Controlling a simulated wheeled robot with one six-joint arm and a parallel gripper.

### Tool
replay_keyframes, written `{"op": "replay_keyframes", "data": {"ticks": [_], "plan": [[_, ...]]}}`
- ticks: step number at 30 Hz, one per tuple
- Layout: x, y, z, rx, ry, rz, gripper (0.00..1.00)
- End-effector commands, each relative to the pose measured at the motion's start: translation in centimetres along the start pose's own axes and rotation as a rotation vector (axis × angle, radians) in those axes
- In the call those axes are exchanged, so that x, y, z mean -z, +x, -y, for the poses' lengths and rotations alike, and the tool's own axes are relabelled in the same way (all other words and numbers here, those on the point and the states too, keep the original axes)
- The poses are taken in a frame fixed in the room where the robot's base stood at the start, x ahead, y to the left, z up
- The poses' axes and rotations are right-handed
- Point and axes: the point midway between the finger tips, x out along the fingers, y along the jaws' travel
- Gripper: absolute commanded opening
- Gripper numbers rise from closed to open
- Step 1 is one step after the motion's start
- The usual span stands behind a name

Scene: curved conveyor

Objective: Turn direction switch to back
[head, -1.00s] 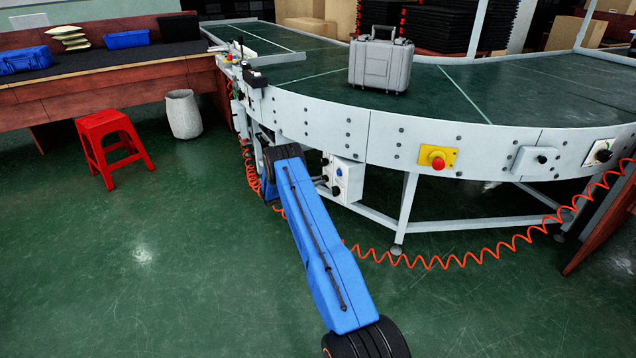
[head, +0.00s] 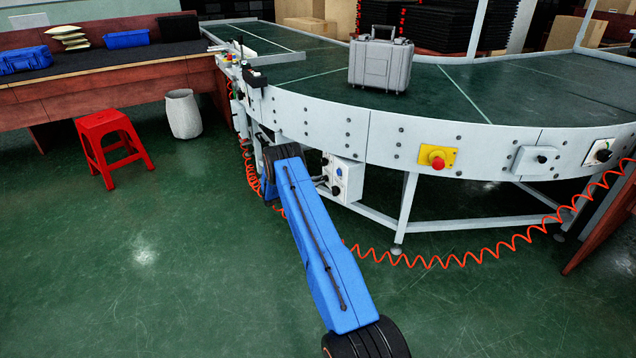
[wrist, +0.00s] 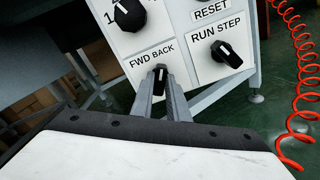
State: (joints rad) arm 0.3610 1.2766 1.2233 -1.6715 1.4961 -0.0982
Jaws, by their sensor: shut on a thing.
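The direction switch (wrist: 160,73) is a small black knob with a pale pointer line, under the "FWD BACK" label on a white control box (wrist: 179,38). My gripper (wrist: 161,84) is shut on this knob, one grey finger on each side in the wrist view. The fingers hide part of the knob. Its pointer looks close to upright in the wrist view; I cannot tell its exact setting. In the head view the control box (head: 348,179) hangs under the conveyor's curved side, and my blue arm hides the gripper.
A "RUN STEP" knob (wrist: 228,54) sits right of the switch, and another knob (wrist: 126,14) above it. A coiled orange hose (head: 440,262) hangs below the conveyor. A red emergency button (head: 437,162) is on the conveyor's side. A red stool (head: 112,145) stands on open floor at left.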

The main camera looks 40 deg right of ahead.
Motion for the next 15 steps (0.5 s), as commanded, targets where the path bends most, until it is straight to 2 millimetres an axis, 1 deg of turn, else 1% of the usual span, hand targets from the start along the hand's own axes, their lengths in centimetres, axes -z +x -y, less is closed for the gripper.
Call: {"op": "replay_keyframes", "data": {"ticks": [2, 3, 5, 6, 15], "plan": [[0.04, -0.17, 0.03, 0.0, -0.001, 0.0, 0.0], [0.04, -0.17, 0.03, 0.0, -0.001, 0.0, 0.17], [0.04, -0.16, 0.03, 0.0, -0.001, 0.0, 0.31], [0.04, -0.14, 0.03, 0.0, -0.001, 0.0, 0.33], [0.03, -0.21, 0.01, 0.0, -0.001, 0.0, 0.33]]}}
